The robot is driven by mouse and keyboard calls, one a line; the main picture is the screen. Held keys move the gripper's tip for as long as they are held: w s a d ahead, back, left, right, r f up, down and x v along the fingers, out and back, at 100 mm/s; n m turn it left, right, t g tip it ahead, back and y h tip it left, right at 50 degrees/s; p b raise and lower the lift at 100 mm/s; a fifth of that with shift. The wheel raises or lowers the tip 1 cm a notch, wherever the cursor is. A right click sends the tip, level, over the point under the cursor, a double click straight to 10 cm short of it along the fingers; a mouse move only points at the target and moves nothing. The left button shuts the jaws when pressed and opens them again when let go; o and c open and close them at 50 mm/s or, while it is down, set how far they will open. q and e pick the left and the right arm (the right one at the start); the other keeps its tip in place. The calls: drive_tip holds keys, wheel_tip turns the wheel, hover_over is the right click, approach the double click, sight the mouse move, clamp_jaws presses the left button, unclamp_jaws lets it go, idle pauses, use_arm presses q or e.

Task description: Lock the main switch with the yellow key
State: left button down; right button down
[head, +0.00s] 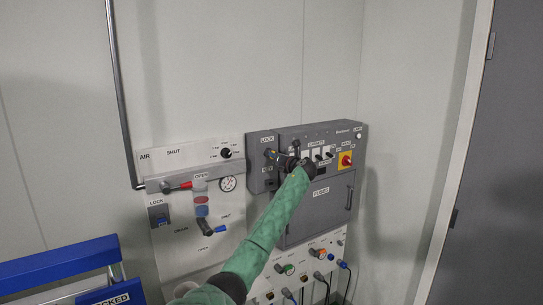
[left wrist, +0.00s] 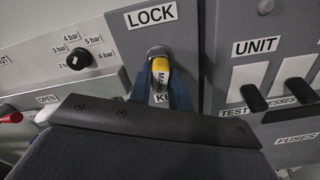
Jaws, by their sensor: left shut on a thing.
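My left gripper (head: 279,160) is at the upper left of the grey switch panel (head: 318,133), just under the LOCK label. In the left wrist view its blue fingers (left wrist: 161,92) are shut on the yellow key (left wrist: 160,66), which carries a tag reading MAIN KEY, partly hidden. The key's front end meets the round metal lock (left wrist: 157,52) below the LOCK label (left wrist: 150,16). I cannot tell how deep it sits. The main switch (head: 346,161), a red knob on a yellow plate, is at the panel's right. My right gripper is not in view.
Black toggle switches (left wrist: 270,95) on white plates stand right of the lock. A blue rack (head: 60,265) stands at lower left. Cables hang from sockets below.

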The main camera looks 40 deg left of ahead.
use_arm(q)
drive_tip(key=shift+a+r, duration=0.1)
drive_tip(key=shift+r, duration=0.05)
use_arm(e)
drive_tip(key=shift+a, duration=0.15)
use_arm(q)
drive_tip(key=c, duration=1.4)
unclamp_jaws()
drive_tip(key=shift+o, duration=1)
drive_tip(key=shift+a+f, duration=0.15)
drive_tip(key=shift+f, duration=0.05)
